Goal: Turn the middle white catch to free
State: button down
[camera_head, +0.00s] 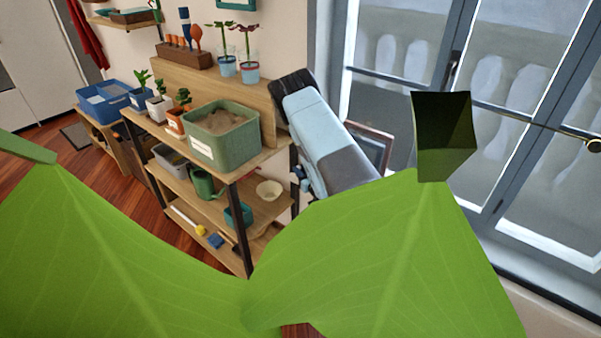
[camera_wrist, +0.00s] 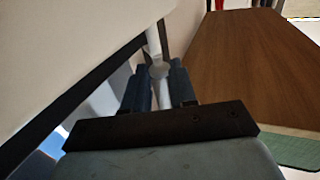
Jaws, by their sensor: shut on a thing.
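A white catch (camera_wrist: 160,71) with a rounded hub and a narrow bar shows in the wrist view, at the upper middle. My gripper (camera_wrist: 160,84) has its two dark blue fingers on either side of the catch and is shut on it. The fingers hide part of its lower bar. Whether it is the middle catch, and which way counts as free, I cannot tell. In the head view my light blue arm reaches down by the shelf's right end; the catch cannot be made out there.
Large green leaves (camera_head: 390,255) block much of the head view. A wooden shelf (camera_head: 262,208) holds a green sand tub (camera_head: 222,136), pots and a watering can (camera_head: 206,186). Glazed doors (camera_head: 500,100) stand at right. A brown board (camera_wrist: 250,65) lies right of my gripper in the wrist view.

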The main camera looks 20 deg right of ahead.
jog(key=shift+a, duration=0.1)
jog(key=c, duration=1)
grip_release()
jog(key=shift+o, duration=0.3)
jog(key=shift+d, duration=0.2)
